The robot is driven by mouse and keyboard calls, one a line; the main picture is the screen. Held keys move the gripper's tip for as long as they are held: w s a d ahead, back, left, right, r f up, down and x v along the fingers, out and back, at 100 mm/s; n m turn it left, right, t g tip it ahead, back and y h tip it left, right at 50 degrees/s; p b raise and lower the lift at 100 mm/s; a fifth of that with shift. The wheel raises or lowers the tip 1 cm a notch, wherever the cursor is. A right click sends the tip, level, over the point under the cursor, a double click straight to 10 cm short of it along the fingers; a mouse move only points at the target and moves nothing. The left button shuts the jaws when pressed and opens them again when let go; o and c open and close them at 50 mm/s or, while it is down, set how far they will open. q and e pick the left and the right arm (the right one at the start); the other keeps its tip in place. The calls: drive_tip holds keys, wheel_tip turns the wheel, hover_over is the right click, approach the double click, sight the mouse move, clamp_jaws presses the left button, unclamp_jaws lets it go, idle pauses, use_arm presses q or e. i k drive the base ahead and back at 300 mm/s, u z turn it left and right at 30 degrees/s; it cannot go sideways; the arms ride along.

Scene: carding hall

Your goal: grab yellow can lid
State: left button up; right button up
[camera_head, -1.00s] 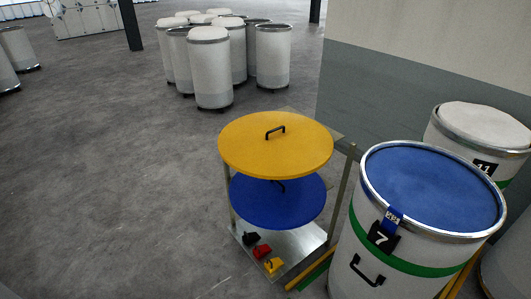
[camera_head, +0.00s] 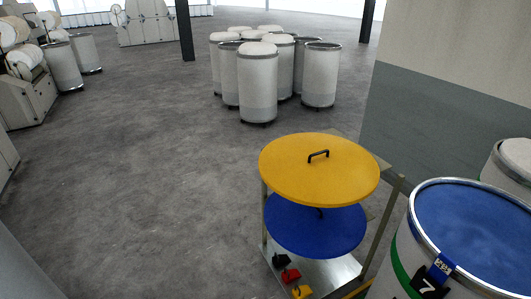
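The yellow can lid (camera_head: 300,178) is a round disc with a black bar handle (camera_head: 318,155) on its top. It lies on the upper level of a metal rack (camera_head: 396,205), to the right of centre in the head view. A blue lid (camera_head: 300,232) lies on the level below it, partly hidden under the yellow one. Neither of my grippers shows in the head view.
A white can with a blue top (camera_head: 478,232) and a number 7 tag stands right of the rack. Small black, red and yellow items (camera_head: 290,275) lie on the rack's bottom shelf. Several white cans (camera_head: 258,85) stand behind.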

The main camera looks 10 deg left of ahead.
sight(316, 169)
drive_tip(key=u, duration=0.55)
drive_tip(key=i, duration=1.35)
drive_tip(key=z, duration=0.3)
